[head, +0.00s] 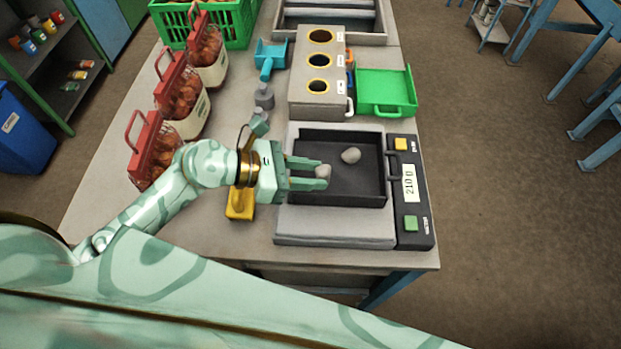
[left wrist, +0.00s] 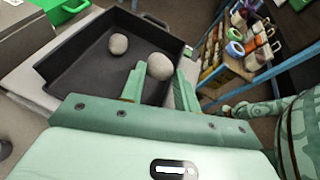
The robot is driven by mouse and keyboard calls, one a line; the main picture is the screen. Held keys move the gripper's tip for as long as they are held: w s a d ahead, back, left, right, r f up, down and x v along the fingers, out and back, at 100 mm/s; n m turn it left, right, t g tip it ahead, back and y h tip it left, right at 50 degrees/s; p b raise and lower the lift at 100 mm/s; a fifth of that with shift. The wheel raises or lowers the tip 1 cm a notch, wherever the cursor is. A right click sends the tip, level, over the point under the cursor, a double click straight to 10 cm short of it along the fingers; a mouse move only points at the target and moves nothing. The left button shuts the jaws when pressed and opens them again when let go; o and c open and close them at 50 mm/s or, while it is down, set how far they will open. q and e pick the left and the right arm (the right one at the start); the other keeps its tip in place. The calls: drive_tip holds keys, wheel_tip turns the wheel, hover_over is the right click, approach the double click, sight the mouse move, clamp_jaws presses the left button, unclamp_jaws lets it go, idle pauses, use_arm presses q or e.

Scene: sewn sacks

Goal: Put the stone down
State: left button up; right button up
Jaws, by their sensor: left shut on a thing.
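My left gripper (head: 308,176) is over the black tray (head: 367,194) of the scale. It is shut on a light grey stone (head: 322,171), which sits between its fingertips. The held stone also shows in the left wrist view (left wrist: 160,67), at the ends of the fingers. A second grey stone (head: 351,155) lies in the tray, apart from the held one, near the tray's middle. I cannot tell whether the held stone touches the tray floor. The scale's display (head: 409,183) reads 210 g. My right gripper is not in view.
A grey box with three round holes (head: 319,90) stands behind the scale, with a green tray (head: 386,92) to its right. Several sacks with red handles (head: 181,95) line the table's left side.

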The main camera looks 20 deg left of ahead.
use_arm(q)
drive_tip(key=w+f, duration=0.2)
drive_tip(key=shift+a+f, duration=0.4)
drive_tip(key=shift+w+f+b, duration=0.15)
drive_tip(key=shift+f+b, duration=0.15)
drive_tip(key=shift+f, duration=0.55)
drive_tip(key=shift+w+f+b, duration=0.1)
drive_tip(key=shift+f+b, duration=0.15)
drive_tip(key=shift+f, duration=0.6)
drive_tip(key=shift+a+f, duration=0.1)
drive_tip(key=shift+f, duration=0.15)
drive_tip(key=o, duration=0.7)
drive_tip(key=shift+o, duration=0.3)
